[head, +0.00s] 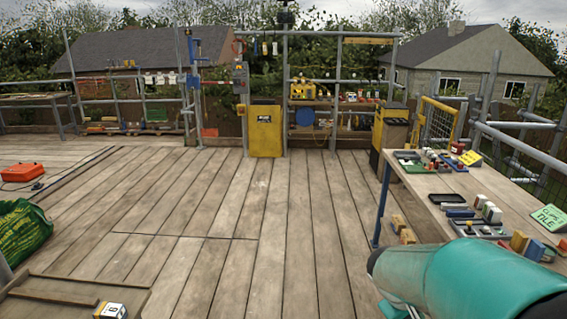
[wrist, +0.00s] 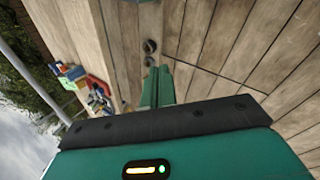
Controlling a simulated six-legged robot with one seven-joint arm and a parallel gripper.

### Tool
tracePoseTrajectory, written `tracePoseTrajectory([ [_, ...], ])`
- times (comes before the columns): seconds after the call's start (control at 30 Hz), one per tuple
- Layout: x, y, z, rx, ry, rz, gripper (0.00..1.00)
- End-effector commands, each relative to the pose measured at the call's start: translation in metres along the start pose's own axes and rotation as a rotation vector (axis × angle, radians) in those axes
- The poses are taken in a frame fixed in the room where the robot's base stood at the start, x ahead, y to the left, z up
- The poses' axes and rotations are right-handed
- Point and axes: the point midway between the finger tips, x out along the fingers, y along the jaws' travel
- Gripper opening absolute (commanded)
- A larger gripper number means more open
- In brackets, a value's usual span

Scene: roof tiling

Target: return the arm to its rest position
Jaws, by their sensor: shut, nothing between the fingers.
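My gripper (wrist: 157,76) shows in the wrist view as two teal fingers side by side, shut with nothing between them. It points out over bare wooden planks (wrist: 225,40). In the head view a teal link of my arm fills the lower right corner, in front of the near end of the workbench (head: 420,187). My gripper itself cannot be made out in the head view.
The workbench on the right holds trays, small blocks and a green sign (head: 549,217). A yellow cabinet (head: 265,131) stands at the back by scaffold rails. A green bag (head: 20,232) and an orange case (head: 20,173) lie left. The middle deck is clear.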

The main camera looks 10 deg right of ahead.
Motion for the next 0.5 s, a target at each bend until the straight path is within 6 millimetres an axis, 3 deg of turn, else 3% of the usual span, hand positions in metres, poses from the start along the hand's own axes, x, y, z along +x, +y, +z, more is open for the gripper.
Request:
tracePoseTrajectory([
  [0.1, -0.043, -0.016, 0.009, 0.078, 0.087, -0.067, 0.00],
  [0.5, -0.161, -0.086, 0.051, 0.259, 0.368, -0.355, 0.00],
])
